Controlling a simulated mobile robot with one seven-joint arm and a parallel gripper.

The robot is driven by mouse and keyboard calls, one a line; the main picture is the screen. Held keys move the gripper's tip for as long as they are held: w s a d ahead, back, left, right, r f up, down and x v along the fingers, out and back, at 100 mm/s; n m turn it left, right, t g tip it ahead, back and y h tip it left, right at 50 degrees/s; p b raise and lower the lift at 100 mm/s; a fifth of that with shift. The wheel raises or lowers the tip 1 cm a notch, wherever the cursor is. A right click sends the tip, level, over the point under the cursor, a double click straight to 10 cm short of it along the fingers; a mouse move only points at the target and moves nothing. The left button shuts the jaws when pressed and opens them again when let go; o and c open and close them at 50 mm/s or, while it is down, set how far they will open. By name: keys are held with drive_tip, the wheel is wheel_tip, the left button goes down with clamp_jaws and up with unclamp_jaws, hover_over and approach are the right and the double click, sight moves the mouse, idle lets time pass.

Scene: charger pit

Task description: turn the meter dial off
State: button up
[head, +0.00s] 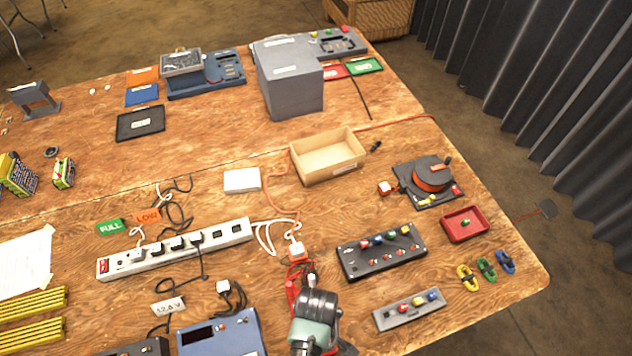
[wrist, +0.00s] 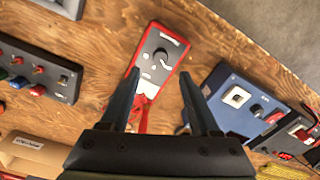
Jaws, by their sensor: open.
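The meter (wrist: 157,62) is a red-framed box with a grey face and a dark round dial (wrist: 160,54) in the wrist view. A white mark shows on the dial, but its setting is too small to read. In the head view my arm hides most of the meter; a red part (head: 292,288) shows beside it. My gripper (wrist: 160,73) is open and empty. Its two dark fingers stand apart on either side of the meter's lower part in the wrist view. I cannot tell its height above the dial. Red leads run from the meter between the fingers.
A blue box (head: 222,334) with a display lies left of my arm. A black panel (head: 382,252) with coloured knobs and a grey panel (head: 409,309) lie to the right. A white power strip (head: 175,248) and loose cables lie behind left.

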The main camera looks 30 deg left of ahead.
wheel_tip(320, 180, up, 6)
idle(0.4)
idle(0.3)
drive_tip(key=w+r+m+t+y+b, duration=0.15)
drive_tip(key=w+r+m+t, duration=0.45)
drive_tip(key=w+r, duration=1.25)
drive_tip(key=w+d+r+m+t, duration=0.1)
drive_tip(key=w+r+t, duration=0.25)
drive_tip(key=r, duration=0.55)
drive_tip(key=w+d+r+m+t, duration=0.1)
drive_tip(key=w+r+t, duration=0.2)
drive_tip(key=r+t, duration=0.35)
wheel_tip(320, 180, up, 14)
drive_tip(key=d+f+m+t+b, duration=0.1)
drive_tip(key=d+m+t, duration=0.1)
drive_tip(key=d, duration=0.1)
drive_tip(key=s+d+r+m+t, duration=0.1)
drive_tip(key=s+r+t, duration=0.2)
drive_tip(key=r, duration=0.5)
drive_tip(key=s+d+r+m+t+h, duration=0.1)
drive_tip(key=s+d+r+m+t, duration=0.1)
drive_tip(key=s+r, duration=0.4)
drive_tip(key=s+d+r+m+t+b, duration=0.1)
drive_tip(key=s+r+t, duration=0.3)
drive_tip(key=r, duration=0.6)
drive_tip(key=shift+s+d+m, duration=0.4)
drive_tip(key=shift+d, duration=0.3)
